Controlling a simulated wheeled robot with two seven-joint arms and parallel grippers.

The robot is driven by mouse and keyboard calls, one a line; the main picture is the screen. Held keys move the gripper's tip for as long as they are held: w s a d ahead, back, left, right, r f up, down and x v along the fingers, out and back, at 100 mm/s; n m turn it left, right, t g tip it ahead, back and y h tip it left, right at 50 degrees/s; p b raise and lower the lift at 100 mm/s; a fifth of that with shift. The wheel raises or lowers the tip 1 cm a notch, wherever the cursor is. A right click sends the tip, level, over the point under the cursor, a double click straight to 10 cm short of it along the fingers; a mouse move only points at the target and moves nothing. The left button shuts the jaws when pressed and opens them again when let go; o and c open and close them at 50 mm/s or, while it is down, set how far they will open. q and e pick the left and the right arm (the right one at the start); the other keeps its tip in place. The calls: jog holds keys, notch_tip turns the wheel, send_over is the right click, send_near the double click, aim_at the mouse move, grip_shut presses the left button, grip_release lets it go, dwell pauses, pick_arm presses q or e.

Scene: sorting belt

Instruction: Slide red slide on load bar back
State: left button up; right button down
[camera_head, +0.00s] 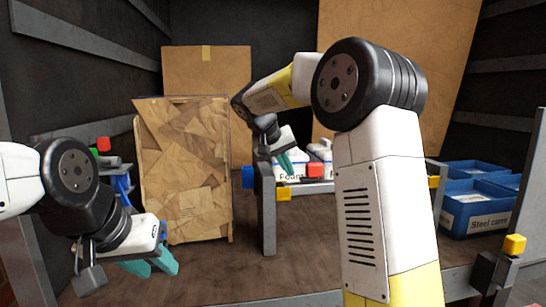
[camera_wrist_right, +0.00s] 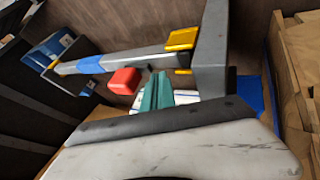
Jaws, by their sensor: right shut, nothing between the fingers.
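The red slide (camera_head: 315,170) is a small red block on the grey load bar (camera_head: 308,188) at mid picture in the head view. In the right wrist view the red slide (camera_wrist_right: 124,81) is beside my teal fingertips, with a small gap seeming to show between them. The load bar (camera_wrist_right: 130,58) there carries a blue band. My right gripper (camera_head: 286,163) is shut and empty, just left of the slide in the head view; it also shows in the wrist view (camera_wrist_right: 156,92). My left gripper (camera_head: 150,265) hangs at the lower left, its teal fingers apart and empty, away from the bar.
A grey post (camera_head: 266,212) holds the bar's left end. White containers (camera_head: 320,152) stand behind the bar. A tall cardboard-covered crate (camera_head: 185,170) stands left of the post. Blue bins (camera_head: 475,217) are at right. My right arm hides part of the bar.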

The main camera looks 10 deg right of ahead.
aim_at(317, 164)
jog(key=shift+d+r, duration=0.2)
jog(key=shift+d, duration=1.6)
jog(key=shift+w+d, duration=0.1)
jog(key=shift+d, duration=2.75)
